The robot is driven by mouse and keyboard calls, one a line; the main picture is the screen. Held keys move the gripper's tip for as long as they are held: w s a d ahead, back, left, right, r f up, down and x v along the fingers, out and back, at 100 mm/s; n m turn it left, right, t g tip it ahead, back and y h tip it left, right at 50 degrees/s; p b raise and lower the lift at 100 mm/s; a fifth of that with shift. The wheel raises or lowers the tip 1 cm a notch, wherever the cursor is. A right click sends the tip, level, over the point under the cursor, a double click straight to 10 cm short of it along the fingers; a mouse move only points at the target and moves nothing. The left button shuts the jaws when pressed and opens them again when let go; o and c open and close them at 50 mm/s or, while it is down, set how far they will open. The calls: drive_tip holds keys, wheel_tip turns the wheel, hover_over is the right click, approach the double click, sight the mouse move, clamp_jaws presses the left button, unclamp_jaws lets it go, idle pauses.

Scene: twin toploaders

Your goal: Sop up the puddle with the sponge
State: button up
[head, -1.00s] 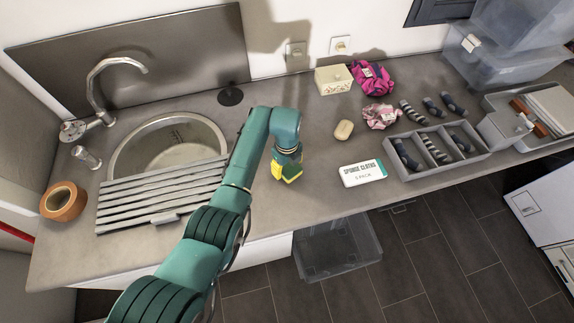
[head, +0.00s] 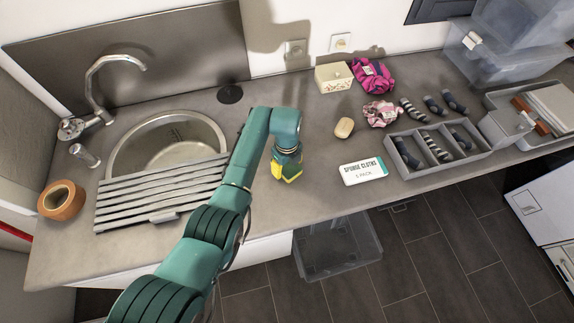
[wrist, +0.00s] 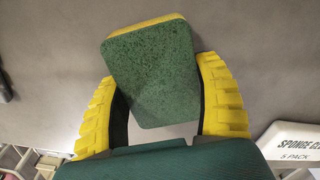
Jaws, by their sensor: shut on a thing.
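My gripper (head: 286,167) is over the counter, right of the sink, and its yellow fingers show in the wrist view (wrist: 155,92). It is shut on the sponge (wrist: 150,70), which has a green scouring face and a yellow edge. The sponge is tilted between the fingers. In the head view my gripper largely hides the sponge, and I cannot tell whether it touches the counter. I cannot make out a puddle in either view; my arm hides part of the counter.
A sink (head: 213,126) with a slatted drainer (head: 160,193) lies to the left. To the right are a soap bar (head: 344,128), a sponge cloths pack (head: 363,172) and a divided sock tray (head: 437,163). The counter's front edge is close. Bare counter lies behind my gripper.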

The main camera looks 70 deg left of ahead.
sight(302, 168)
drive_tip(key=shift+d+r+p, duration=0.2)
drive_tip(key=shift+d+p, duration=0.2)
drive_tip(key=shift+p, duration=0.45)
drive_tip(key=d+p, duration=0.2)
drive_tip(key=p, duration=0.1)
drive_tip(key=d+p, duration=0.1)
drive_tip(key=shift+s+d, duration=0.3)
drive_tip(key=shift+d, duration=0.05)
drive_tip(key=shift+d+f+p, duration=0.2)
drive_tip(key=shift+d+p, duration=0.1)
drive_tip(key=shift+p, duration=0.1)
drive_tip(key=shift+f, duration=0.1)
drive_tip(key=shift+w+a+f+b, duration=0.25)
drive_tip(key=shift+w+b, duration=0.25)
drive_tip(key=shift+b, duration=0.45)
drive_tip(key=w+b, duration=0.1)
drive_tip(key=w+a+b, duration=0.1)
drive_tip(key=b, duration=0.1)
drive_tip(key=w+b, duration=0.1)
drive_tip(key=b, duration=0.1)
drive_tip(key=shift+w+a, duration=0.1)
drive_tip(key=shift+a, duration=0.15)
drive_tip(key=shift+w+r, duration=0.15)
drive_tip(key=shift+r, duration=0.15)
